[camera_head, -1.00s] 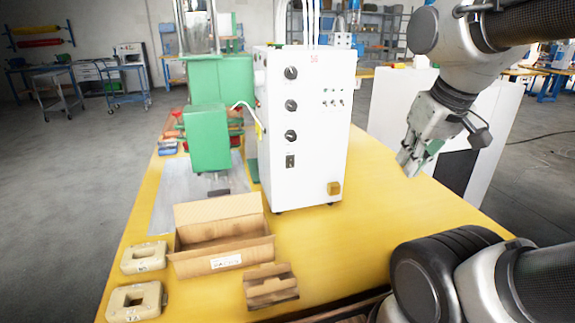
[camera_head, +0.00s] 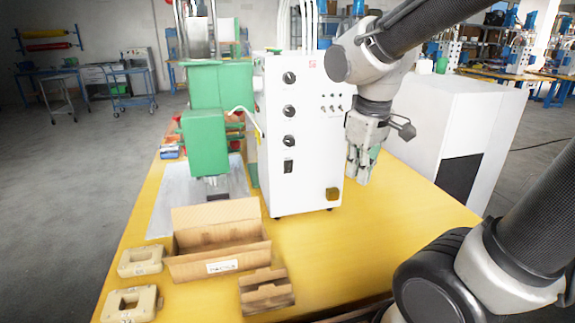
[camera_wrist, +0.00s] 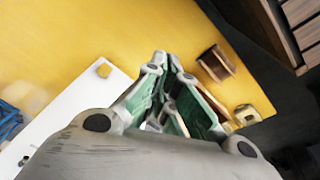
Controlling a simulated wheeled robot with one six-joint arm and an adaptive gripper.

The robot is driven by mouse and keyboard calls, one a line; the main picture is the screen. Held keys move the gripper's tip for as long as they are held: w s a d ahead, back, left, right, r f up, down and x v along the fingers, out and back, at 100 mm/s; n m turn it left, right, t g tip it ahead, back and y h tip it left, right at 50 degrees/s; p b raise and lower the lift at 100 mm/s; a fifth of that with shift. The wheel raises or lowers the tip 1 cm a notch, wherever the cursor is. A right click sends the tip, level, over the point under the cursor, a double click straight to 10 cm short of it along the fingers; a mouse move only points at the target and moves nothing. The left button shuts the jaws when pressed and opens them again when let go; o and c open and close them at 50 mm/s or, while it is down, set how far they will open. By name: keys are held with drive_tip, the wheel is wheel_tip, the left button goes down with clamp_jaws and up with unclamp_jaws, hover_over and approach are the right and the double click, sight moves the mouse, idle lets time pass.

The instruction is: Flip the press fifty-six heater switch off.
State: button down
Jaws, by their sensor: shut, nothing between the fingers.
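The white control cabinet (camera_head: 302,180) stands upright on the yellow table. I cannot read the labels, so I cannot tell which one is the heater switch. My gripper (camera_head: 360,182) points down beside the cabinet's right edge, empty and apart from the switches. In the wrist view my gripper's fingers (camera_wrist: 168,75) are together over the table.
The green press (camera_head: 205,135) stands left of the cabinet. An open cardboard box (camera_head: 219,267), a smaller cardboard piece (camera_head: 267,293) and two beige frames (camera_head: 141,262) lie on the yellow table (camera_head: 385,235) in front. A large white enclosure (camera_head: 455,115) stands at the right.

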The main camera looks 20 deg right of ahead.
sight(289, 168)
drive_tip(key=w+a+n+t, duration=0.1)
drive_tip(key=w+a+n, duration=0.4)
drive_tip(key=w+n, duration=0.1)
drive_tip(key=w+a+n+t, duration=0.2)
drive_tip(key=w+a+n, duration=0.2)
drive_tip(key=w, duration=0.5)
drive_tip(key=n, duration=0.2)
drive_tip(key=shift+a+f+n, duration=0.15)
drive_tip(key=shift+a+n, duration=0.2)
drive_tip(key=shift+n, duration=0.05)
drive_tip(key=shift+w, duration=0.1)
drive_tip(key=w+f, duration=0.8)
drive_tip(key=shift+f, duration=0.3)
drive_tip(key=shift+w, duration=0.1)
